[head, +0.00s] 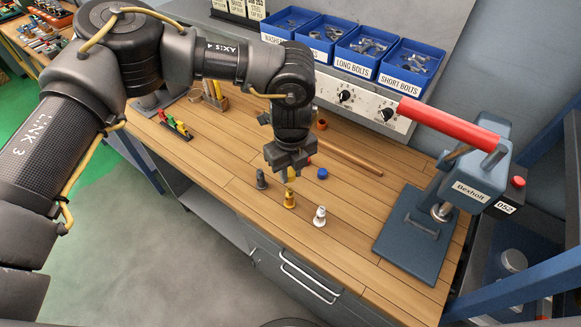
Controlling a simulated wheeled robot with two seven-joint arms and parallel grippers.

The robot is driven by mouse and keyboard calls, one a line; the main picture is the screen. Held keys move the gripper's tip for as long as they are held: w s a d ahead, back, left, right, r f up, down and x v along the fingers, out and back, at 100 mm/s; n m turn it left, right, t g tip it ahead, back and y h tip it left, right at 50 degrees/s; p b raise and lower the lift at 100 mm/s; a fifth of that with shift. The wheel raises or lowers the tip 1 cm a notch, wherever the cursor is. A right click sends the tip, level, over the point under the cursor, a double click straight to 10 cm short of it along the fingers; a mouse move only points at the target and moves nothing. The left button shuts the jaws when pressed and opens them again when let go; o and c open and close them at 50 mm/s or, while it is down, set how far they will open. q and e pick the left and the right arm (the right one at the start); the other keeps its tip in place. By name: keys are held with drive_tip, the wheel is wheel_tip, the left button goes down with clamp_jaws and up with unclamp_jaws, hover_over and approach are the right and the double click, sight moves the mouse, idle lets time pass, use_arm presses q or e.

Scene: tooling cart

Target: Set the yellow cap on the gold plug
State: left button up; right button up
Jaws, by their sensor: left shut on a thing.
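My left gripper (289,173) comes down from above and is shut on the yellow cap (291,178), which shows only in part between the fingers. The gold plug (289,199) stands upright on the wooden bench, just below the gripper in the picture. The cap appears a little above the plug, but I cannot tell the exact gap or how well they line up. My right gripper is not in view.
A grey plug (261,180) and a white plug (320,217) stand close on either side. A blue cap (322,173) and a red cap (309,160) are near the gripper. A copper rod (350,158) lies behind. A blue press (418,232) stands at right.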

sight(290, 191)
use_arm(q)
drive_tip(key=shift+f, duration=0.1)
drive_tip(key=shift+f, duration=0.15)
drive_tip(key=shift+f+b, duration=1.25)
drive_tip(key=shift+f, duration=0.7)
drive_tip(key=shift+f+b, duration=0.1)
drive_tip(key=shift+b, duration=0.25)
drive_tip(key=shift+f, duration=0.15)
drive_tip(key=shift+f+b, duration=0.3)
drive_tip(key=shift+b, duration=0.1)
drive_tip(key=shift+f, duration=0.15)
idle(0.3)
drive_tip(key=shift+f+b, duration=0.4)
drive_tip(key=shift+b, duration=0.15)
